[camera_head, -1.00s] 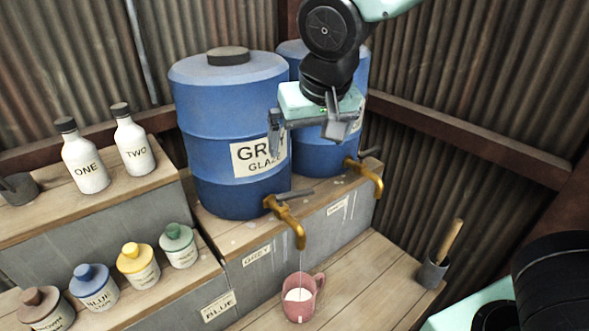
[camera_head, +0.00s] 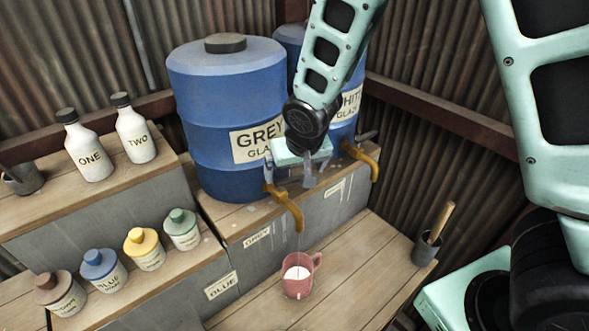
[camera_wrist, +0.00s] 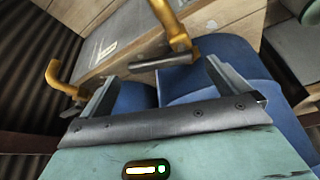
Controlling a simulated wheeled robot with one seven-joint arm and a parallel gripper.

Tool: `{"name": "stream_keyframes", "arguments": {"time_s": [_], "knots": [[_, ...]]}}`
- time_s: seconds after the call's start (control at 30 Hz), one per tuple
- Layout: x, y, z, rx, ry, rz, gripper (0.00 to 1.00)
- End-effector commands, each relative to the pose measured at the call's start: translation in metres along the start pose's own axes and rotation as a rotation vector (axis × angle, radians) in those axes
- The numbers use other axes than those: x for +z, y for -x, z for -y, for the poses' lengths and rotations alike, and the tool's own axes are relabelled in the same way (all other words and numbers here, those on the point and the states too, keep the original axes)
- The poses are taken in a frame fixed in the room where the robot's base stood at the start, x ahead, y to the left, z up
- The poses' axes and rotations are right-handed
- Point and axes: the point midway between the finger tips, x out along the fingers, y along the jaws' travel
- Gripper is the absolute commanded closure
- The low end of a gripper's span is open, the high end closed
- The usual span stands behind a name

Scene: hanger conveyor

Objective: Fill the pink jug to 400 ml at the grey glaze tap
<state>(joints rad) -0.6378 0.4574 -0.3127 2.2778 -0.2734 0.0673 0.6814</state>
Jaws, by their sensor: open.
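The pink jug (camera_head: 299,287) stands upright on the lower wooden shelf, below the spout of the grey glaze tap (camera_head: 288,208). Pale liquid shows inside it; no volume marks are readable. No stream falls from the spout. The tap is on the front blue barrel labelled GREY GLAZE (camera_head: 225,160). My gripper (camera_head: 291,180) is open and empty, pointing down beside this tap, and hides part of its handle. In the wrist view, the brass tap (camera_wrist: 172,25) and its dark handle (camera_wrist: 166,62) lie beyond and between the open fingers; contact cannot be told.
A second blue barrel, labelled WHITE (camera_head: 350,103), stands behind right with its own brass tap (camera_head: 362,160). A grey pot with a wooden-handled tool (camera_head: 427,248) stands right.

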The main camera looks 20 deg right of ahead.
Motion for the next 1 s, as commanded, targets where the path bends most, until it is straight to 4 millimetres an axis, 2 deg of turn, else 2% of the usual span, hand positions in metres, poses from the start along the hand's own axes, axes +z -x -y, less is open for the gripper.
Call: {"name": "stream_keyframes", "arguments": {"time_s": [0.23, 0.57, 0.77, 0.8, 1.0], "knots": [[-0.001, -0.018, 0.0, 0.0, -0.001, 0.0, 0.0], [0.0, -0.021, 0.0, -0.001, -0.001, -0.001, 0.0], [0.0, -0.021, 0.0, -0.001, -0.001, -0.001, 0.53], [0.0, -0.021, 0.0, -0.001, -0.001, -0.001, 0.58], [0.002, -0.022, 0.002, 0.022, -0.051, -0.002, 0.57]]}}
